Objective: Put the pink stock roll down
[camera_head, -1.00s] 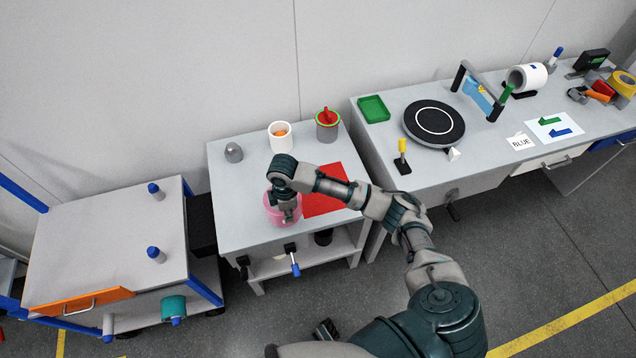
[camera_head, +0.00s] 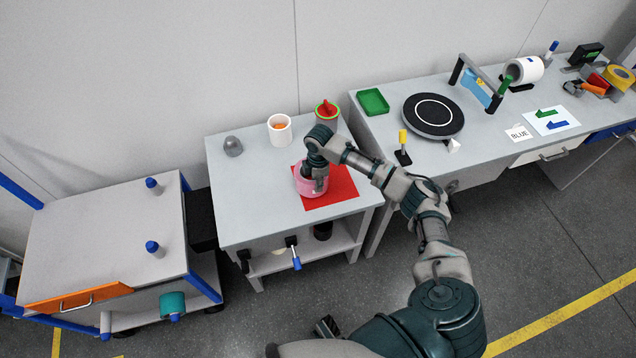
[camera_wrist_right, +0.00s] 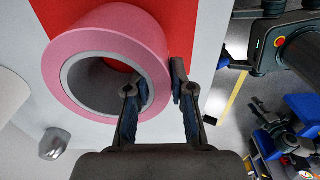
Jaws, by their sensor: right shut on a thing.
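The pink stock roll (camera_head: 309,181) is a pink ring with a grey core. In the head view it is over the left part of the red square (camera_head: 340,190) on the small grey table. My right gripper (camera_head: 315,170) is above it. In the right wrist view the gripper (camera_wrist_right: 158,85) is shut on the wall of the roll (camera_wrist_right: 105,45), one finger inside the core and one outside. The red square also shows behind the roll (camera_wrist_right: 75,12). I cannot tell whether the roll touches the square. My left gripper is not in view.
A white cup (camera_head: 279,130) with something orange inside, a grey pot with a red and green top (camera_head: 327,113) and a grey dome (camera_head: 233,146) stand along the table's back. A workbench with a black turntable (camera_head: 433,117) adjoins on the right. The table's front left is clear.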

